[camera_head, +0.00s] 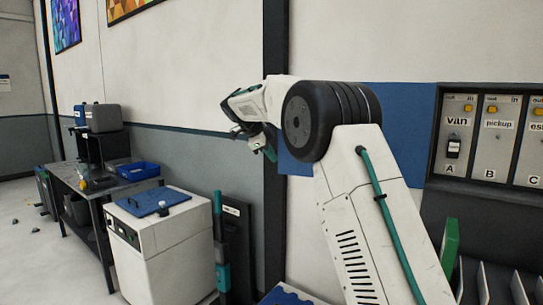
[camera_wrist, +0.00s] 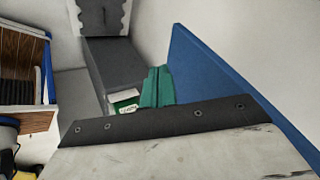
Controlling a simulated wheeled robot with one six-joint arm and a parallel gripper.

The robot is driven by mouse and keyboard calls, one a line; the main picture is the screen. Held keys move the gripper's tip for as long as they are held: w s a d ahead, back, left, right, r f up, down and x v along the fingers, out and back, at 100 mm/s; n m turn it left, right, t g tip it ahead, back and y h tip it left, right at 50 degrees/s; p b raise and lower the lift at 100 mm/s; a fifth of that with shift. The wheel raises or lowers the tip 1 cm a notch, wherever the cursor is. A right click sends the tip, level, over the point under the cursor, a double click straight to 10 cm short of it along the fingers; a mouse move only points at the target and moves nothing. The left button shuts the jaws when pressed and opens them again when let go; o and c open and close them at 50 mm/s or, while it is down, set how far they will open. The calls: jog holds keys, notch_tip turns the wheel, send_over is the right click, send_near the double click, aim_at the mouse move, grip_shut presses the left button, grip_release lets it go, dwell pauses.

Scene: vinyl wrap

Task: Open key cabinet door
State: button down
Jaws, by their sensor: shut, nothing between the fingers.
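The key cabinet (camera_head: 433,150) is a dark frame on the wall at the right of the head view. Its inside shows, with panels marked A, B and C and labels such as "van" and "pickup". A dark key fob hangs under "van". A flat blue panel (camera_head: 408,115), apparently the cabinet's door swung out to the left, runs from the frame's left edge behind my arm. It also shows as a slanted blue sheet in the wrist view (camera_wrist: 225,80). My gripper (camera_head: 270,153) is left of the panel, its teal fingers (camera_wrist: 157,86) together and empty. Whether it touches the panel is unclear.
A white machine (camera_head: 165,245) with a blue lid stands at lower left, beside a workbench (camera_head: 90,185) with a blue bin (camera_head: 138,171). A dark post (camera_head: 275,60) runs up the wall behind my gripper. Upright panels (camera_head: 490,285) stand below the cabinet. Open floor shows far left.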

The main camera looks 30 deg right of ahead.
jog(key=s+a+f+v, duration=0.1)
jog(key=v, duration=1.1)
jog(key=shift+s+a+f, duration=0.25)
jog(key=shift+s+a, duration=0.1)
jog(key=shift+a, duration=0.1)
